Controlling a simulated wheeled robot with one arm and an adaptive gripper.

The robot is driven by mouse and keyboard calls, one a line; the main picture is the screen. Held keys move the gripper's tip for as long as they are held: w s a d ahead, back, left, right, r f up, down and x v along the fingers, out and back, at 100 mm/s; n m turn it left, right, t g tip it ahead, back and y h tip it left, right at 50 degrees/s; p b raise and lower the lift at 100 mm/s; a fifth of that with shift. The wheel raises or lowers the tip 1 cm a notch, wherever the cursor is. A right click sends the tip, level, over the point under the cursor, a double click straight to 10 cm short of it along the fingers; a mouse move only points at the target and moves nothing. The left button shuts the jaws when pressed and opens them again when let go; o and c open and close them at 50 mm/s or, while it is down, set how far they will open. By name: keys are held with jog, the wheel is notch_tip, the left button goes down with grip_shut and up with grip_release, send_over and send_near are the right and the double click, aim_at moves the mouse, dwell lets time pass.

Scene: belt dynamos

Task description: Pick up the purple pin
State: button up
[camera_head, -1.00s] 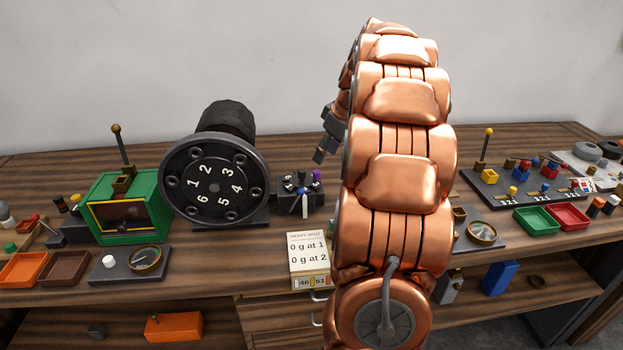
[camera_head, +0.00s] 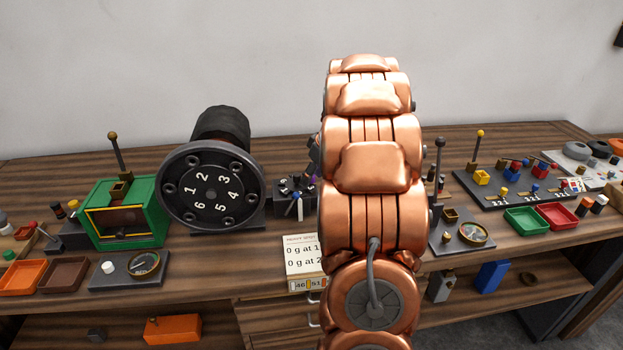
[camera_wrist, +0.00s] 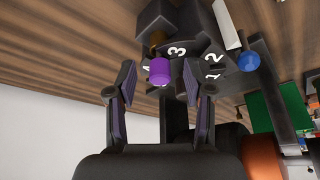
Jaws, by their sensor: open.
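The purple pin (camera_wrist: 159,73) shows in the wrist view. Its purple head faces the camera, between the fingers of my gripper (camera_wrist: 160,85). The fingers are open on either side of it, with gaps showing. In the head view, a sliver of the purple pin (camera_head: 314,180) shows at the right end of a small dark block (camera_head: 284,188). My copper arm covers most of that spot, and my gripper is mostly hidden behind it there.
A large black numbered wheel (camera_head: 211,190) stands just left of the block. A blue-tipped white lever (camera_head: 296,205) is on the block's front, and the blue tip also shows in the wrist view (camera_wrist: 249,61). A heavy spot card (camera_head: 303,262) stands in front.

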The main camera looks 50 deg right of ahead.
grip_shut()
dwell(0.3)
notch_tip(320, 180, up, 9)
jog(key=shift+f+b, duration=0.2)
jog(key=shift+b, duration=0.85)
jog(key=shift+r, duration=0.75)
